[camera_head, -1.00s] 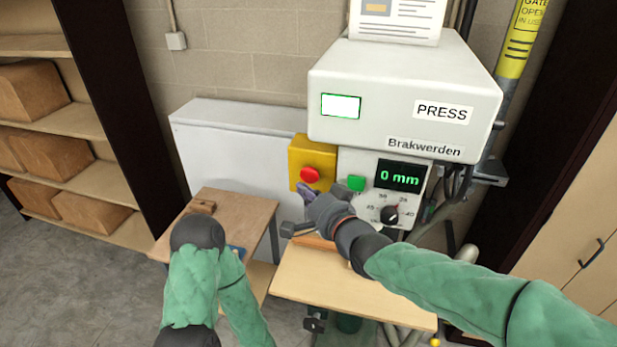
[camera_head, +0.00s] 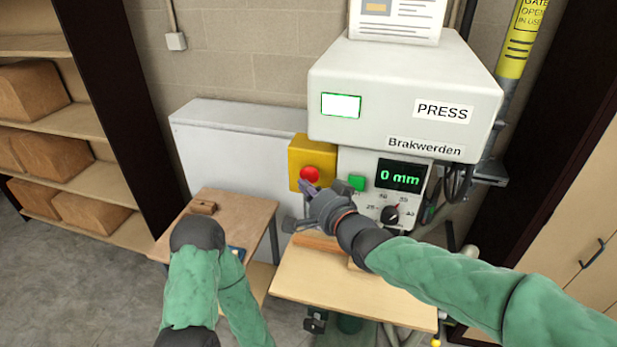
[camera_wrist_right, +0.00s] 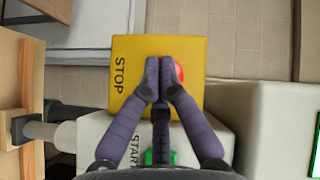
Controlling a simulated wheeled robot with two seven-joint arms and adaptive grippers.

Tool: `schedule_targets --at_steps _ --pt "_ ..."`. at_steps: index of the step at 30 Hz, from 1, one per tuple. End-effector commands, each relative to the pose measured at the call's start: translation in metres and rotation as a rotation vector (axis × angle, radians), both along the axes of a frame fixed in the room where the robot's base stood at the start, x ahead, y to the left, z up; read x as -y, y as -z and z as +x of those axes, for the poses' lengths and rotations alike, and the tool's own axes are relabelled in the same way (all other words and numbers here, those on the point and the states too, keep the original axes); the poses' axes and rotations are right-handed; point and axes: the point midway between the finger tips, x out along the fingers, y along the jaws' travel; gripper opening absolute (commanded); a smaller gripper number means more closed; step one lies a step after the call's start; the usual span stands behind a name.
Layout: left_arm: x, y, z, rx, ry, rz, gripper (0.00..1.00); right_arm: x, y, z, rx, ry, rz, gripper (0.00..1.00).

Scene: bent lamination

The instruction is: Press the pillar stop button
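The red stop button (camera_head: 310,174) sits on a yellow box (camera_head: 298,149) at the left side of the press. In the right wrist view the yellow box (camera_wrist_right: 200,48) reads STOP, and the red button (camera_wrist_right: 179,72) is partly hidden behind my fingertips. My right gripper (camera_head: 306,187) is just below the button in the head view; its fingers are together with nothing between them. In the right wrist view the fingertips (camera_wrist_right: 158,75) overlap the button's left part. I cannot tell whether they touch it.
A green start button (camera_head: 356,183) and a display (camera_head: 400,176) reading 0 mm are beside my right gripper. A wooden table (camera_head: 350,300) stands below it. A small side table (camera_head: 247,215) and a shelf with brown blocks (camera_head: 35,95) are at the left.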

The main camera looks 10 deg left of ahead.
Motion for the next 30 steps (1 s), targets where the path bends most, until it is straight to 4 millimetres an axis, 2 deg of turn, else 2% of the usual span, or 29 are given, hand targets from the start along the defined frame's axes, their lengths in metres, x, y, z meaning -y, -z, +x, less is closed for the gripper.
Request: schedule_targets --at_steps 18,30 --pt "0.0 0.0001 0.0 0.0 0.0 0.0 0.51 0.0 0.0 0.0002 0.0 0.0 0.0 0.0" --pt "0.0001 0.0028 0.0 0.0 0.0 0.0 0.51 0.0002 -0.0002 0.0085 0.0 0.0 0.0 0.0"
